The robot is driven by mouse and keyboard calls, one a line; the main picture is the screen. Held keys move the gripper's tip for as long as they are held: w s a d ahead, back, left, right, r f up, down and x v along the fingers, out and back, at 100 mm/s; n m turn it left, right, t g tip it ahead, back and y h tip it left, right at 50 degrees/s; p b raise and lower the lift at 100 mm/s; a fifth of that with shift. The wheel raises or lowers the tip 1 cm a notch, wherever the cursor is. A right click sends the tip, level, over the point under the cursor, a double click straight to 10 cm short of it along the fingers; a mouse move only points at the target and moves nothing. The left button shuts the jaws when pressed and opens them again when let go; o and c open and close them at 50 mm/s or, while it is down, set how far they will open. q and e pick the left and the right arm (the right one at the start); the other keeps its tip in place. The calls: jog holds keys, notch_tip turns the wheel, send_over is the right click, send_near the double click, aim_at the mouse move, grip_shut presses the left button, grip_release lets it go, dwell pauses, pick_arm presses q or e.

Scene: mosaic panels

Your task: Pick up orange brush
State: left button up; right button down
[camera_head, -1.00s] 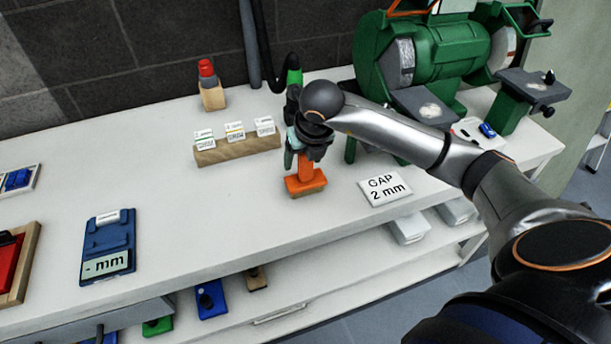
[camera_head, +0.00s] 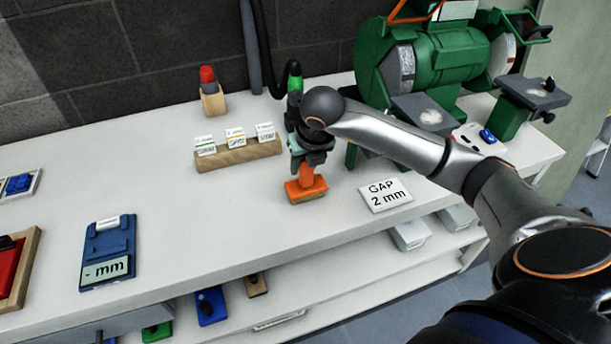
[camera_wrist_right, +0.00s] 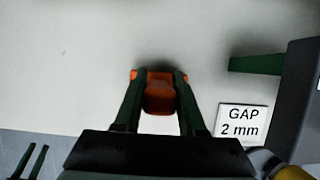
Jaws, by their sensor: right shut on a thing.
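The orange brush (camera_head: 306,189) has an upright orange handle and a wide orange block with a tan underside. It is on or just above the white bench top, left of the GAP 2 mm card; I cannot tell if it touches. My right gripper (camera_head: 307,161) points down from above and is shut on the brush handle. In the right wrist view the brush (camera_wrist_right: 159,97) sits between the two dark green fingers of the right gripper (camera_wrist_right: 158,84). My left gripper is not in view.
The GAP 2 mm card (camera_head: 385,194) lies right of the brush. A green bench grinder (camera_head: 440,62) stands behind at right. A wooden block with labelled cards (camera_head: 238,153) is behind at left, a blue mm gauge (camera_head: 108,252) further left. Bench space left of the brush is clear.

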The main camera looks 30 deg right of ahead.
jog(key=shift+r, duration=0.1)
jog(key=shift+r, duration=0.6)
jog(key=s+d+r+b, duration=0.1)
jog(key=s+d+r, duration=0.1)
jog(key=s+r, duration=0.9)
jog(key=s, duration=0.3)
jog(key=shift+r, duration=0.35)
jog(key=c, duration=1)
grip_release()
jog(key=shift+w, duration=0.1)
grip_shut()
